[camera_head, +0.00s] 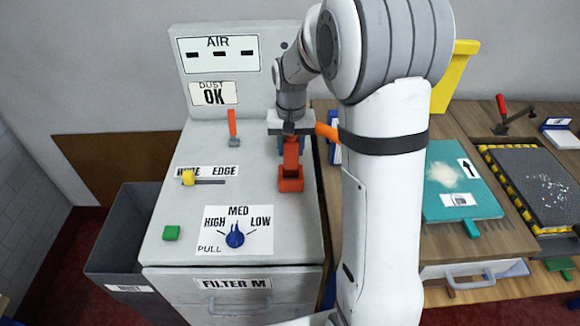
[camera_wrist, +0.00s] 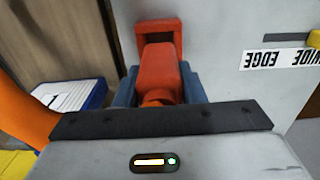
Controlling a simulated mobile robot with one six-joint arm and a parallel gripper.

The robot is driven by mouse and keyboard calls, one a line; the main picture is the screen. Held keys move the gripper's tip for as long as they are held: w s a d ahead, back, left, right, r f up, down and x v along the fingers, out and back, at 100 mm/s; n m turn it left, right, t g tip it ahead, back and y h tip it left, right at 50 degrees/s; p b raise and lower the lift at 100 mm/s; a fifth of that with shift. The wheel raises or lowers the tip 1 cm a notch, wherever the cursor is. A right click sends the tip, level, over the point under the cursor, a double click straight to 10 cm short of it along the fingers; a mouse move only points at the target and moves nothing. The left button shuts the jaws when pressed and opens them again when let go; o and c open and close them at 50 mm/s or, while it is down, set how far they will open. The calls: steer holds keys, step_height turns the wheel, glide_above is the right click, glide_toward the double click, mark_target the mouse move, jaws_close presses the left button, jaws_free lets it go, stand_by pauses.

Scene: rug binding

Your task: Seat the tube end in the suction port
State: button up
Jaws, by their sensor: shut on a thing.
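My gripper (camera_head: 291,146) is shut on a red-orange tube end (camera_wrist: 160,70), above the right side of the grey machine top. In the wrist view the blue fingers (camera_wrist: 192,88) lie on both sides of it. The suction port (camera_head: 290,185), a red-orange square collar, sits on the machine top; it also shows in the wrist view (camera_wrist: 142,40). The tube end's far part overlaps the port in both views. I cannot tell whether it is inside or just in front. An orange hose (camera_head: 326,131) bends beside the gripper; its join to the tube end is hidden.
The machine top carries a red-handled lever (camera_head: 233,125), a yellow slider (camera_head: 188,177), a green button (camera_head: 171,233) and a blue dial (camera_head: 235,237). A workbench (camera_head: 440,245) with a teal board (camera_head: 470,185) stands at the right. A grey bin (camera_head: 115,250) stands at the left.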

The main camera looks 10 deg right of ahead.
mark_target(291, 166)
step_height(291, 166, down, 3)
steer(key=shift+f, duration=0.15)
steer(key=shift+f+p, duration=0.3)
steer(key=shift+f, duration=1.45)
steer(key=shift+s+f, duration=0.1)
steer(key=shift+f, duration=0.15)
steer(key=o, duration=1.1)
steer(key=shift+c, duration=0.2)
